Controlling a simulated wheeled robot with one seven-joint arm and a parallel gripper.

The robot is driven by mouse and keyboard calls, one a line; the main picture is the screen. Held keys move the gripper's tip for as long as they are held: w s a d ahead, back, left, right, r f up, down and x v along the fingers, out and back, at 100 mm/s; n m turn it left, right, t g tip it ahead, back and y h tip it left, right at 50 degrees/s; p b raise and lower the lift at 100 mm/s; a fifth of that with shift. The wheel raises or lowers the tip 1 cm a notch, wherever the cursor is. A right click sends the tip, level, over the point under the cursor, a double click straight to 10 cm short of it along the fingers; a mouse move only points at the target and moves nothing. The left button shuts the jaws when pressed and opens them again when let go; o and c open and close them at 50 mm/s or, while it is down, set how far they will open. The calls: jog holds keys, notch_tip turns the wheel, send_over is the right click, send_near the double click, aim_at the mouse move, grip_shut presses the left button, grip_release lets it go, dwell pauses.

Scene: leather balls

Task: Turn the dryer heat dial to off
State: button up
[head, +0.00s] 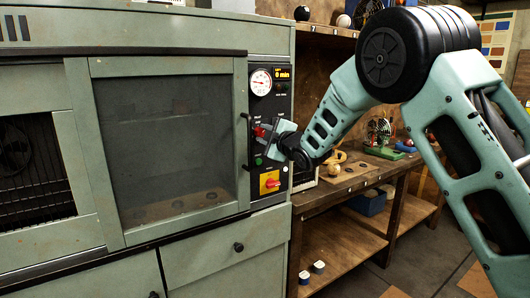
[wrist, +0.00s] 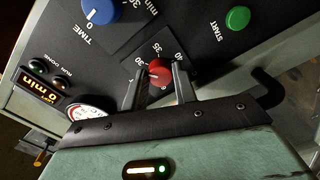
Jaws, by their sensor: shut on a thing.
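The heat dial, a red knob (wrist: 158,74), sits on the dark control panel (head: 256,108) with a scale reading 30, 35 and 40 beside it. In the head view the red knob (head: 258,132) is partly covered by my gripper (head: 264,132). In the wrist view my gripper (wrist: 157,82) has one finger on each side of the knob and is shut on it. The fingers hide part of the scale, and I cannot see an off mark.
A blue time dial (wrist: 100,10) and a green start button (wrist: 238,18) are near my fingers. A red and yellow switch (head: 269,182) sits below. The dryer door (head: 169,150) is closed, its dark handle close to my gripper. A wooden bench (head: 345,182) stands at right.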

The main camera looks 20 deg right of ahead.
jog(key=n+b, duration=0.4)
jog(key=b, duration=0.1)
jog(key=n+b, duration=0.1)
jog(key=b, duration=0.2)
jog(key=shift+f+n, duration=0.35)
jog(key=shift+n, duration=0.05)
jog(key=n+b, duration=0.3)
jog(key=b, duration=0.1)
jog(key=shift+r+b, duration=0.15)
jog(key=shift+b, duration=0.25)
jog(key=shift+r+n+b, duration=0.15)
jog(key=shift+n+b, duration=0.85)
jog(key=shift+b, duration=0.15)
jog(key=shift+r, duration=0.1)
jog(key=o, duration=1)
jog(key=b+v, duration=0.3)
jog(key=v, duration=1.4)
jog(key=shift+s, duration=0.2)
